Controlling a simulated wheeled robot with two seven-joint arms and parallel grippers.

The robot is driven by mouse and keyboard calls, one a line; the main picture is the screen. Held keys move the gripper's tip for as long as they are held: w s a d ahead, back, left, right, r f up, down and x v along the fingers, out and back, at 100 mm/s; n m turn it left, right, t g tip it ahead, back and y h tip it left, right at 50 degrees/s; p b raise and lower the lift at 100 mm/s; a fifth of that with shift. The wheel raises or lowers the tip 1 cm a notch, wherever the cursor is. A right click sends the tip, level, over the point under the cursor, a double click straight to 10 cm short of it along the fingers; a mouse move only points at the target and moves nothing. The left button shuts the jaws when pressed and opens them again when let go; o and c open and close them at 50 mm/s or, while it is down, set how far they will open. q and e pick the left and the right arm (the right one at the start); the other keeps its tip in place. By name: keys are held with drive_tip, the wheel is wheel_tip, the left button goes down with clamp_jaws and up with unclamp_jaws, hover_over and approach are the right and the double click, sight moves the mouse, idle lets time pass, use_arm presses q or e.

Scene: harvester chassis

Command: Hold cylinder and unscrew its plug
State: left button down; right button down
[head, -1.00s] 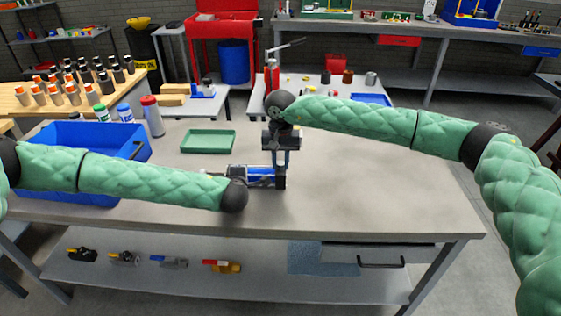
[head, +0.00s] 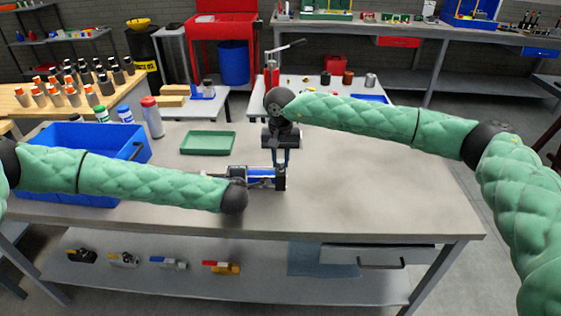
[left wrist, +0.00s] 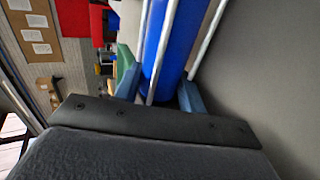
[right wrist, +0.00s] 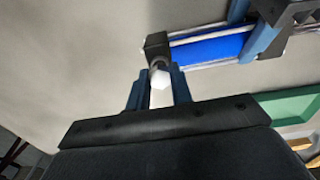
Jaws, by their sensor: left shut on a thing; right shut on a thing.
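The cylinder (head: 264,173) has a blue barrel, silver rods and a black end block. It lies level just above or on the bench; which one I cannot tell. It also shows in the left wrist view (left wrist: 165,45) and the right wrist view (right wrist: 208,49). My left gripper (left wrist: 158,92) is shut around its barrel from the side; in the head view my arm partly hides it. My right gripper (right wrist: 158,92) points down and is shut on the pale plug (right wrist: 160,78) beside the black end block (right wrist: 157,42).
A green tray (head: 208,143) lies behind the cylinder on the grey bench (head: 380,190). A blue bin (head: 80,138) stands at the left, with several bottles behind it. The bench's right side is clear. Several small parts lie on the shelf below.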

sight(280, 161)
drive_tip(key=shift+r, duration=0.6)
drive_tip(key=shift+r, duration=1.95)
use_arm(q)
drive_tip(key=c, duration=0.7)
unclamp_jaws()
drive_tip(key=shift+a, duration=0.1)
drive_tip(key=shift+c, duration=0.2)
use_arm(e)
drive_tip(key=shift+s, duration=0.1)
use_arm(q)
drive_tip(key=shift+s+f, duration=0.1)
drive_tip(key=shift+f, duration=0.05)
